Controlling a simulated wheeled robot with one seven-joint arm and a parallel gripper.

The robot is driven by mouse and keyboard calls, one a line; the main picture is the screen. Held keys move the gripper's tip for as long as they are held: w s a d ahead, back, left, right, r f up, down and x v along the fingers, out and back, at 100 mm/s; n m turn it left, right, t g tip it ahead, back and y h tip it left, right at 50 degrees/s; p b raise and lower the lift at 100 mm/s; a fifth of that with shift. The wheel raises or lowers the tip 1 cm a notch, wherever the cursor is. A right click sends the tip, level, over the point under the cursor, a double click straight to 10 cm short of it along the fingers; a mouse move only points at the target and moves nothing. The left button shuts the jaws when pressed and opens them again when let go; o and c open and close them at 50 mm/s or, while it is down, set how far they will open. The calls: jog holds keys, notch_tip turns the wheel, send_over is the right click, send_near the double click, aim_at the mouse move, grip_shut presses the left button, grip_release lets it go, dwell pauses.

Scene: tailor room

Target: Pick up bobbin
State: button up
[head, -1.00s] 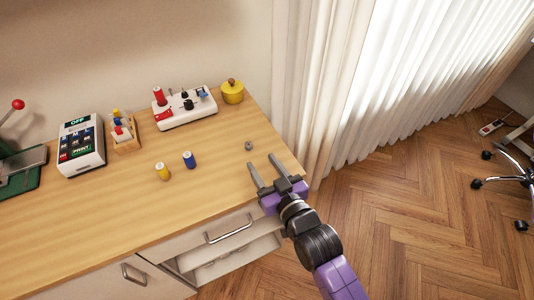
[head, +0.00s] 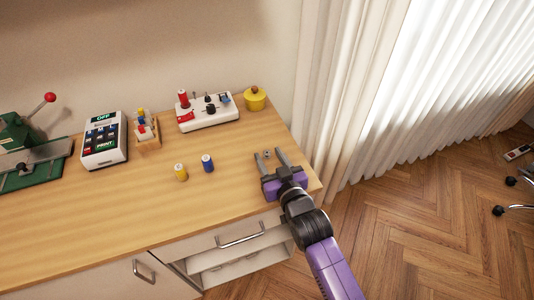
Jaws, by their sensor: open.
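The bobbin (head: 266,154) is a very small grey piece on the wooden tabletop, near its right end. My gripper (head: 269,153) reaches in over the table's front right corner with its two fingers apart and pointing towards the back. In this view the bobbin shows between the two fingertips, nearer the left one. Nothing is held. I cannot tell how high the fingers are above the tabletop, or whether either touches the bobbin.
A yellow spool (head: 181,172) and a blue spool (head: 207,163) stand left of my gripper. Behind are a white winder (head: 208,114), a yellow pot (head: 255,99), a small wooden rack (head: 147,133) and a button box (head: 104,140). A curtain (head: 350,100) hangs right of the table.

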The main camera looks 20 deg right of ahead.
grip_shut()
jog(key=shift+r, duration=0.1)
